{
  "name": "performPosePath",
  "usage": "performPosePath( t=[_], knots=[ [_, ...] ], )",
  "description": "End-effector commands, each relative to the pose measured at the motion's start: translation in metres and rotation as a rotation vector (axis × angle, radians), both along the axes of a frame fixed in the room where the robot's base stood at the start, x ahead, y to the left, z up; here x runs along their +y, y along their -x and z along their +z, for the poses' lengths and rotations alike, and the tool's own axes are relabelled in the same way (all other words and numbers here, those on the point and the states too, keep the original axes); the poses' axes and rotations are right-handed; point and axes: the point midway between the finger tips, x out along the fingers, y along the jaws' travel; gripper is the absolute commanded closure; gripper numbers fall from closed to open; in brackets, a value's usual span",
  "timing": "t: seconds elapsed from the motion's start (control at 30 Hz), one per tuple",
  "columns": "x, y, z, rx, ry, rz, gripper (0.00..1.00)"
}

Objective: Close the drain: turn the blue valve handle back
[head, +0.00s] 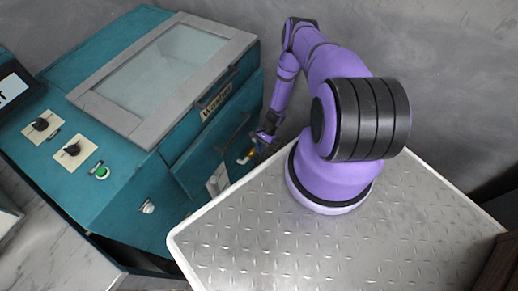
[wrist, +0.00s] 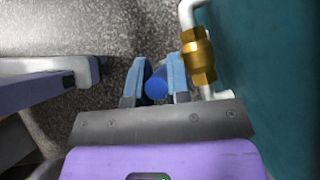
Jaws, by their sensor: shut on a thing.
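The blue valve handle (wrist: 156,86) shows end-on in the wrist view as a round blue tip. It lies between the two light-blue fingers of my gripper (wrist: 158,70), which is shut on it. The brass valve body (wrist: 198,58) sits just right of the fingers, on a white pipe (wrist: 187,12). In the head view the brass valve (head: 246,158) is a small yellowish spot at the machine's front, with my gripper (head: 262,140) right beside it. The handle is too small to make out there, and its join to the valve is hidden in the wrist view.
The teal machine (head: 130,190) stands at the left, with a framed window on top and knobs and a green button on its panel. Its teal wall (wrist: 275,75) borders the valve on the right. Speckled floor (wrist: 115,28) shows beyond the fingers.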

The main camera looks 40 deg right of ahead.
Motion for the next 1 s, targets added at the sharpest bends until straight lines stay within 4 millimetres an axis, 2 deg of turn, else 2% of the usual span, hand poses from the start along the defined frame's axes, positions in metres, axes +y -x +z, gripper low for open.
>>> performPosePath(
  t=[0.23,0.27,0.3,0.37,0.73,1.0],
  knots=[
    [-0.001,0.000,0.000,0.000,0.001,-0.001,1.00],
    [-0.001,0.000,0.000,0.000,0.001,-0.002,0.78],
    [-0.001,0.000,0.000,0.000,0.001,-0.001,0.68],
    [-0.001,0.000,0.000,0.000,0.001,-0.001,0.57],
    [-0.004,-0.001,0.005,-0.001,0.002,-0.002,0.57],
    [-0.031,-0.006,0.040,-0.002,0.002,-0.003,0.57]
  ],
)
